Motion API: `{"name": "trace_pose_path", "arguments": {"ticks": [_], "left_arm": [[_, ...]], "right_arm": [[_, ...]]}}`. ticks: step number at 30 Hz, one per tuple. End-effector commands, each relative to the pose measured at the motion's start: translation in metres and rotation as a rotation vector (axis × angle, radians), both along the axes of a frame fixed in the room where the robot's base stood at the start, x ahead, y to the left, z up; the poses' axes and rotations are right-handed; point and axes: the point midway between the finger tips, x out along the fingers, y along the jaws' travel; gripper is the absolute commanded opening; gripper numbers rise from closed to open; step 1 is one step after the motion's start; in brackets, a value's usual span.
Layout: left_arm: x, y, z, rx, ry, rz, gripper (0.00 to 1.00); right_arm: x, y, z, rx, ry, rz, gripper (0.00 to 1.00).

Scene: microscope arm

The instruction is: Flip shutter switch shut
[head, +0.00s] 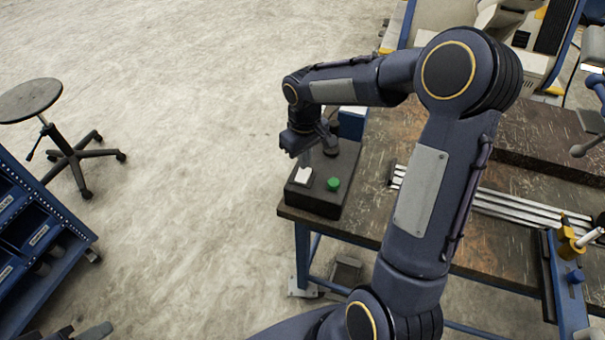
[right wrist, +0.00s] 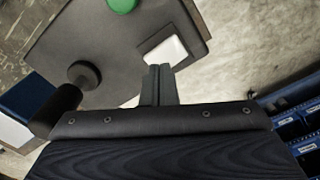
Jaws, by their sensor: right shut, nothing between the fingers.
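A dark control box (head: 318,199) sits at the near left corner of the workbench. It carries a white rocker switch (head: 304,176) and a green button (head: 333,184). In the right wrist view the white switch (right wrist: 165,51) lies just past my fingertips, with the green button (right wrist: 123,4) at the top edge. My right gripper (right wrist: 158,70) is shut and empty, its tips close to the switch's near edge. I cannot tell whether they touch it. In the head view the right hand (head: 296,143) is over the box's far side, its fingertips hard to make out. My left gripper is not in view.
A round black knob (right wrist: 84,74) stands on the box beside my fingers. The wooden workbench (head: 374,205) bears metal rails (head: 510,208). A stool (head: 30,100) and a blue bin rack (head: 35,235) stand left. Open floor lies between them and the bench.

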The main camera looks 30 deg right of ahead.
Motion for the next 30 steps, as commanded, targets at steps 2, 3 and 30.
{"name": "trace_pose_path", "arguments": {"ticks": [2,3,30], "left_arm": [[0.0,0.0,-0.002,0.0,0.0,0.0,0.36],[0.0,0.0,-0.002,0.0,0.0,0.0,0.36],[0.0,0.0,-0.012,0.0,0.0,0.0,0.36]], "right_arm": [[0.0,0.0,-0.002,0.0,0.0,0.0,0.0],[0.0,0.0,-0.003,0.0,0.0,0.0,0.0],[0.0,0.0,-0.016,0.0,0.0,0.0,0.0]]}}
